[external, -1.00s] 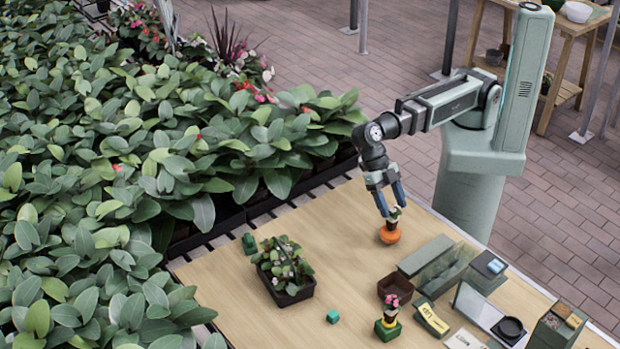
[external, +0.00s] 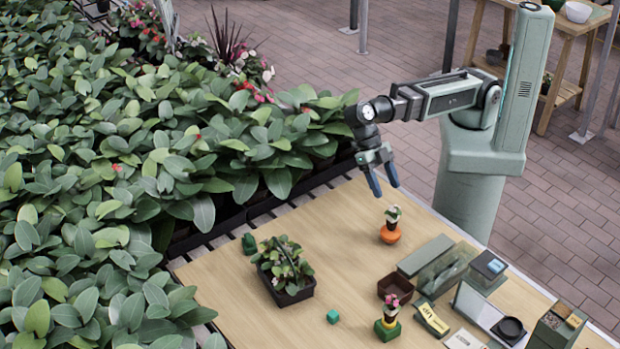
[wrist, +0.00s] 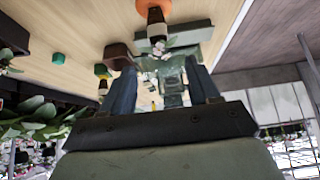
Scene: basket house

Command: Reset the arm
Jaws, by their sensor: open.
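My gripper (external: 382,181) is open and empty in the external view. It hangs above the far part of the wooden table, up and to the left of a small potted plant on an orange base (external: 390,233). That plant stands upright on the table, apart from the fingers. In the wrist view my gripper's two blue fingers (wrist: 160,88) are spread apart. The orange base (wrist: 152,8) shows at the top of the wrist view, beyond the fingertips.
The wooden table (external: 345,275) holds a basket of leafy plants (external: 290,290), a green cube (external: 333,316), a brown pot (external: 396,287), a pink-flowered plant on a green base (external: 388,328) and several boxes at right. Dense plants (external: 150,140) border the left side.

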